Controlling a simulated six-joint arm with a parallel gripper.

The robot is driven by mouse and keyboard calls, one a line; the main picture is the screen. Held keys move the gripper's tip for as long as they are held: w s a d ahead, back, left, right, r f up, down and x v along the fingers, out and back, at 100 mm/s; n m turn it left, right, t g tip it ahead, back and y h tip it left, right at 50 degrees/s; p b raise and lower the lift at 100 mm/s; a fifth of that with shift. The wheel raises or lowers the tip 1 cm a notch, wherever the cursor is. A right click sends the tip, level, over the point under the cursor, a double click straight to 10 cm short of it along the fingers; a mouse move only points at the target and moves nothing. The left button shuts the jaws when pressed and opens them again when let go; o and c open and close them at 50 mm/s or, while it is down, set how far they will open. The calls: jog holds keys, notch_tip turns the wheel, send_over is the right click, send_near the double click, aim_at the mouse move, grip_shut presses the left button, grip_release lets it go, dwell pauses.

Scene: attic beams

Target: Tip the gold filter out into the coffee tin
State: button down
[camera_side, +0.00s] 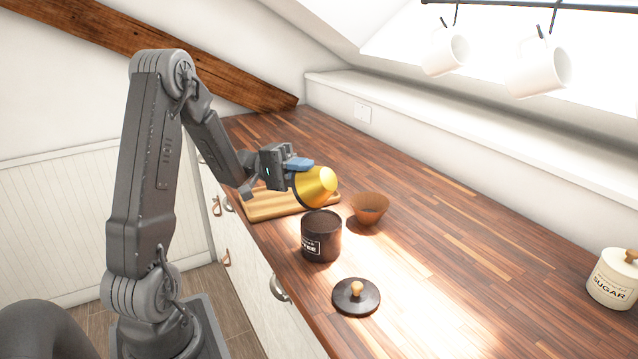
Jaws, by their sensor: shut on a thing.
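The gold filter (320,184) is tilted on its side in the air, with its narrow end toward the right and its wide rim toward my gripper. My gripper (299,166) is shut on it, with a blue fingertip at the rim. The dark coffee tin (320,246) stands upright and open on the counter just below the filter, and the filter is apart from it. Dark brown stuff shows near the tin's top. The inside of the filter is turned away, so its contents are hidden.
A brown cone-shaped bowl (370,206) stands right of the tin. A dark lid with a wooden knob (356,297) lies in front. A wooden board (268,206) is behind the tin. A sugar jar (613,281) stands far right. White mugs (539,71) hang above.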

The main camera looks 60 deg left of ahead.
aim_at(315, 181)
jog(key=d+m+g, duration=0.1)
jog(key=d+g, duration=0.1)
jog(key=g, duration=0.1)
jog(key=d+m+g+y, duration=0.1)
jog(key=d+m+g, duration=0.1)
jog(key=d, duration=0.1)
jog(key=shift+s+d+g, duration=0.15)
jog(key=shift+g, duration=0.25)
jog(key=m+g+y, duration=0.1)
jog(key=d+m+g+y, duration=0.1)
jog(key=m+g+y, duration=0.1)
jog(key=g, duration=0.1)
jog(key=shift+s+d+f+y, duration=0.15)
jog(key=shift+s+d+y, duration=0.15)
jog(key=shift+d, duration=0.1)
jog(key=r+m+t+y, duration=0.1)
jog(key=m+y, duration=0.3)
jog(key=m, duration=0.1)
jog(key=r+m+t+y, duration=0.1)
jog(key=r+m+y, duration=0.1)
jog(key=m+y, duration=0.3)
jog(key=a+r+m+t+y, duration=0.1)
jog(key=r+m+t+y, duration=0.1)
jog(key=m+y, duration=0.2)
jog(key=shift+s+m+y, duration=0.15)
jog(key=shift+m+y, duration=0.15)
jog(key=shift+m, duration=0.5)
jog(key=shift+a+r+m+t, duration=0.2)
jog(key=shift+r+m+t, duration=0.1)
jog(key=shift+r+m, duration=0.3)
